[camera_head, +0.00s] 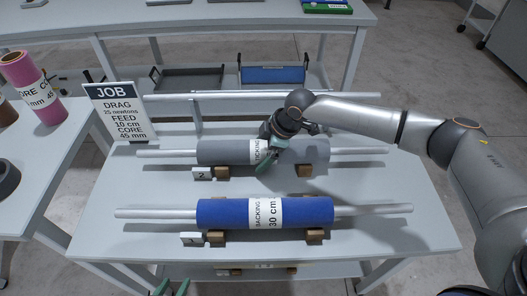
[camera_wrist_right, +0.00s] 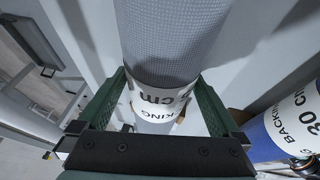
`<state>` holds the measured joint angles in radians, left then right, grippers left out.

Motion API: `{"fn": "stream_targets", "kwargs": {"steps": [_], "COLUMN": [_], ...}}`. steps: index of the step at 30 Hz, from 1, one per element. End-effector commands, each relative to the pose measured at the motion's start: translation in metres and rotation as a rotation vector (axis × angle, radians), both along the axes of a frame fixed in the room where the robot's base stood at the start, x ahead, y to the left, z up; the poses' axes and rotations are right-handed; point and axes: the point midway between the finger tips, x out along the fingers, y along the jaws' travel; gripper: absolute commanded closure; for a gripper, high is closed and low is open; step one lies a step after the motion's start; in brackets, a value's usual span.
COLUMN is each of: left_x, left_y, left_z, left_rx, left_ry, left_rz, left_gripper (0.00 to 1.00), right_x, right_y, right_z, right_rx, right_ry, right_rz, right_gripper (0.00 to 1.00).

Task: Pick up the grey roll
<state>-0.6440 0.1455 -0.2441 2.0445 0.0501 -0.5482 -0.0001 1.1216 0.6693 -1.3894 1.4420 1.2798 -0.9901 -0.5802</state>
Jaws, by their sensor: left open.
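The grey roll (camera_head: 305,150) lies across the table on a metal bar, at two wooden blocks, with a white label round its middle. My right gripper (camera_head: 267,163) reaches down over this label from the right.
A blue roll (camera_head: 350,212) on its own bar lies in front, also in the right wrist view (camera_wrist_right: 283,135). A job sign (camera_head: 115,112) stands at the table's back left. A pink roll (camera_head: 32,88) stands on the left table. Bare table (camera_head: 400,235) shows at the right.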

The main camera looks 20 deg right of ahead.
Motion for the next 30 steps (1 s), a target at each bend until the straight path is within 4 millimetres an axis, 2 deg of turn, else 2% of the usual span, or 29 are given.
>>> {"fn": "stream_targets", "kwargs": {"steps": [2,26,30], "left_x": [-0.0001,-0.0010,-0.0011], "left_y": [0.0003,0.0004,0.0004], "left_z": [0.0001,-0.0004,-0.0005], "left_rx": [0.000,0.000,0.001], "left_ry": [0.000,0.002,0.003], "left_rz": [0.000,0.001,0.000], "left_gripper": [0.50,0.50,0.50], "right_x": [0.0000,-0.0005,-0.0005], "right_y": [-0.0002,-0.0004,-0.0004], "right_z": [0.0003,0.0002,0.0002], "right_rx": [0.000,0.000,0.000], "right_ry": [0.000,0.001,0.001], "right_rz": [0.000,-0.001,-0.001], "right_gripper": [0.08,0.98,1.00]}}
